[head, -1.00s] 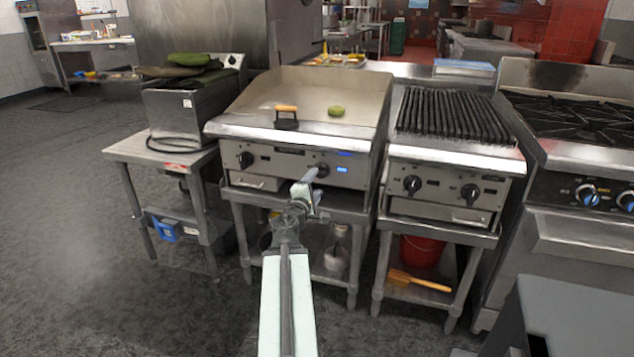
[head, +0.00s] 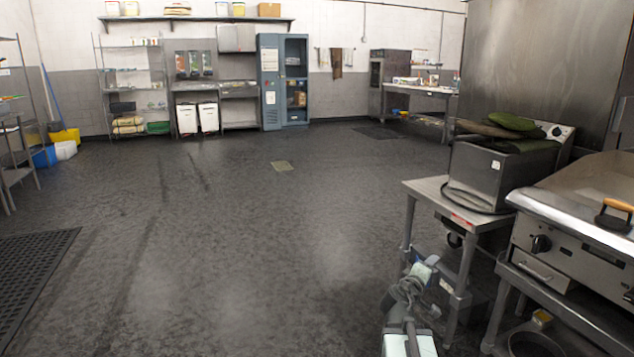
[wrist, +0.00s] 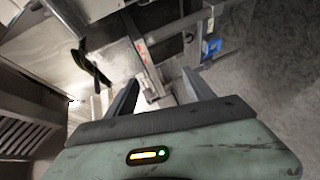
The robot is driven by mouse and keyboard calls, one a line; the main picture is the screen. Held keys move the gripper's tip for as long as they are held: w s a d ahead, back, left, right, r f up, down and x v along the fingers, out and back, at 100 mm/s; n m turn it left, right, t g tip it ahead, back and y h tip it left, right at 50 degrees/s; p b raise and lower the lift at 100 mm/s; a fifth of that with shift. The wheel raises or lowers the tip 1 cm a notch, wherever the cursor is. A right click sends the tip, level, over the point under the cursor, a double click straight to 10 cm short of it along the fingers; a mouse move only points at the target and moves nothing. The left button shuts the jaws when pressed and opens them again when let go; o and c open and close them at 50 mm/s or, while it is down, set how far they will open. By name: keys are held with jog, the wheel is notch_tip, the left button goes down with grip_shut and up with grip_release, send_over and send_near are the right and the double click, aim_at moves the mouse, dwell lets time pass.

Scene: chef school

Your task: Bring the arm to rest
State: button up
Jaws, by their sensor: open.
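My gripper (head: 428,265) is at the lower right of the head view, in front of the steel side table (head: 425,188). In the wrist view my gripper (wrist: 160,92) shows two dark fingers spread apart with nothing between them. The fingers look clear of the furniture. My arm appears short and low in the head view, and its lower part is cut off by the frame edge.
A griddle (head: 575,195) stands at the right edge, with an orange-handled press (head: 614,215) on it. A fryer (head: 490,175) sits on the side table. A blue object (wrist: 211,46) is under the table.

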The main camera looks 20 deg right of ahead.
jog(key=w+a+f+m+g+y, duration=0.1)
jog(key=a+f+g+y, duration=0.15)
jog(key=a+f, duration=0.7)
jog(key=w+a+f+m+g+y, duration=0.1)
jog(key=a+f+m+y, duration=0.2)
jog(key=a, duration=1.4)
jog(key=s+a+f+g+y, duration=0.6)
jog(key=s+a, duration=0.4)
jog(key=a, duration=0.3)
notch_tip(320, 180, up, 36)
jog(key=s+m+y+p, duration=0.1)
jog(key=p, duration=3.5)
jog(key=shift+a, duration=0.15)
jog(key=shift+t, duration=0.25)
